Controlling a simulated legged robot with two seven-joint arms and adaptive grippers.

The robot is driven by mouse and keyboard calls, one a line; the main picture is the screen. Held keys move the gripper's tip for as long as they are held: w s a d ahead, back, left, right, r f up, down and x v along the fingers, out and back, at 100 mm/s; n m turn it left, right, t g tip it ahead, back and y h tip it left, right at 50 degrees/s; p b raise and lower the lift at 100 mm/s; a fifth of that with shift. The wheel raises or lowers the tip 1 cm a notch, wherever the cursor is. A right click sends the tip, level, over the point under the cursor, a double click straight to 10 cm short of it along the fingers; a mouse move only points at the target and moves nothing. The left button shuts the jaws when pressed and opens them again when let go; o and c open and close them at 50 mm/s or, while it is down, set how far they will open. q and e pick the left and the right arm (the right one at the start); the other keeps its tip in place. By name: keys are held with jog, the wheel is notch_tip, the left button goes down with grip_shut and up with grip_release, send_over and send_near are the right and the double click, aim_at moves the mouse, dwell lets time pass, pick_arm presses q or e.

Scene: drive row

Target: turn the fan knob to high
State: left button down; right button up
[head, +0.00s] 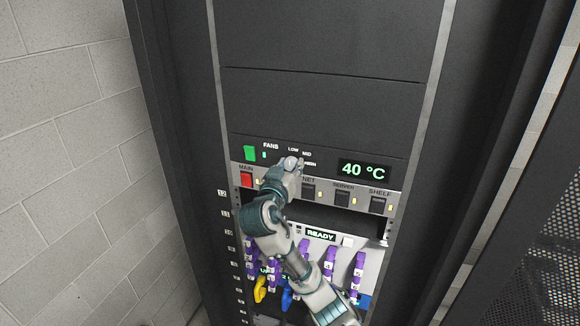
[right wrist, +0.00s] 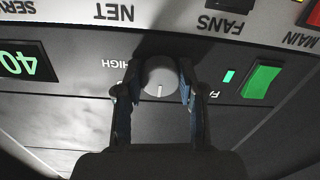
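The fan knob (head: 290,163) is a round grey knob on the fan panel, with LOW, MID and HIGH labels around its upper right. My right gripper (head: 289,168) reaches up to it from below. In the right wrist view, which is upside down, the knob (right wrist: 160,76) sits between the two fingertips (right wrist: 161,92), which appear to press on its sides. Its white pointer mark points down in that picture, not toward the HIGH label (right wrist: 119,63). The LOW and MID labels are hidden there. My left gripper is not in view.
A green switch (head: 249,153) is left of the knob, and a 40 °C display (head: 363,171) is right. Below are a red MAIN switch (head: 246,180) and black switches (head: 342,195). Purple cables (head: 358,268) hang lower down. A block wall (head: 70,150) stands left.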

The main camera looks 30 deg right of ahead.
jog(key=shift+a+f+m+b, duration=0.1)
jog(key=shift+f+m+b, duration=0.1)
jog(key=shift+m+b, duration=0.55)
jog(key=m+b, duration=0.2)
jog(key=shift+b, duration=0.4)
jog(key=m+b, duration=0.3)
jog(key=m, duration=0.1)
jog(key=shift+m, duration=0.35)
jog(key=m+b, duration=0.1)
jog(key=m, duration=0.3)
jog(key=shift+m, duration=0.3)
jog(key=m, duration=0.2)
jog(key=shift+w+m+b, duration=0.1)
jog(key=shift+m+b, duration=0.2)
jog(key=shift+b, duration=0.1)
jog(key=shift+f+m+h, duration=0.1)
jog(key=shift+m+h, duration=0.2)
jog(key=shift+m, duration=1)
